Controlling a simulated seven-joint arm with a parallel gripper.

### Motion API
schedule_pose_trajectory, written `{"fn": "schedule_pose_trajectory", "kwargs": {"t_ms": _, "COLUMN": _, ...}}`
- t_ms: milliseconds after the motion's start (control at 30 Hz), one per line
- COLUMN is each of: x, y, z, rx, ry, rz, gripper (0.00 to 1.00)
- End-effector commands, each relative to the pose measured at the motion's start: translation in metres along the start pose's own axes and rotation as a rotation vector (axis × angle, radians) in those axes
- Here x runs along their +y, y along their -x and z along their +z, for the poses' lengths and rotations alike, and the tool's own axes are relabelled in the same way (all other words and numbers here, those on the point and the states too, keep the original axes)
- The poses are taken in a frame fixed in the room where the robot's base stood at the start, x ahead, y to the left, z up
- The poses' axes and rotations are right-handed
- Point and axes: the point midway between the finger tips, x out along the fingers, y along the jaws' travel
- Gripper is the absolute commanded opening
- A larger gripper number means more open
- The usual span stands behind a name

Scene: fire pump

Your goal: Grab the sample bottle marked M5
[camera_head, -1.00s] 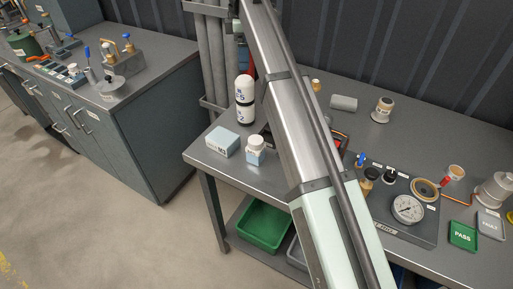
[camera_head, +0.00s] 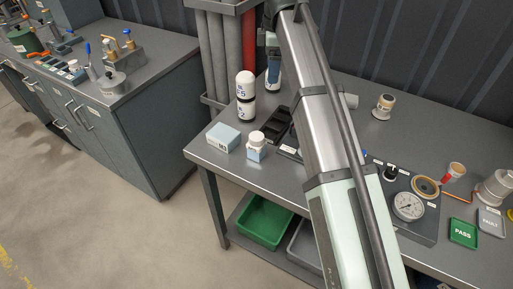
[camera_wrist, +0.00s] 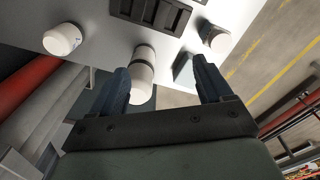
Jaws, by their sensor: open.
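Two white bottles with black bands stand one on top of the other near the table's back left corner. The upper bottle (camera_head: 245,85) has a mark ending in 5, whose letter I cannot read surely. The lower bottle (camera_head: 245,109) seems to show a 2. My gripper (camera_wrist: 161,66) is open and empty. In the wrist view the white stack (camera_wrist: 143,68) appears between its fingers, beyond the tips, with no visible contact. In the head view my gripper (camera_head: 273,78) is partly hidden by my arm, right of the stack. A white-capped bottle (camera_head: 256,147) stands in front.
A pale blue box (camera_head: 223,138) lies at the table's left edge. A black compartment tray (camera_head: 276,125) lies right of the stack. Grey pipes and a red one (camera_head: 249,45) stand behind. A gauge panel (camera_head: 408,207) and PASS tray (camera_head: 463,233) are at right.

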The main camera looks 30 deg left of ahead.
Motion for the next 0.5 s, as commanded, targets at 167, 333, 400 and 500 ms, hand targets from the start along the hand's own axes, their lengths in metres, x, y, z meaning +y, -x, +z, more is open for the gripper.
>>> {"fn": "schedule_pose_trajectory", "kwargs": {"t_ms": 167, "x": -0.077, "y": -0.028, "z": 0.021, "rx": 0.073, "ry": -0.033, "rz": 0.034, "gripper": 0.79}}
{"fn": "schedule_pose_trajectory", "kwargs": {"t_ms": 333, "x": -0.128, "y": -0.048, "z": 0.018, "rx": 0.167, "ry": -0.125, "rz": 0.068, "gripper": 0.79}}
{"fn": "schedule_pose_trajectory", "kwargs": {"t_ms": 400, "x": -0.142, "y": -0.053, "z": 0.014, "rx": 0.207, "ry": -0.176, "rz": 0.078, "gripper": 0.79}}
{"fn": "schedule_pose_trajectory", "kwargs": {"t_ms": 500, "x": -0.152, "y": -0.058, "z": 0.007, "rx": 0.265, "ry": -0.265, "rz": 0.089, "gripper": 0.79}}
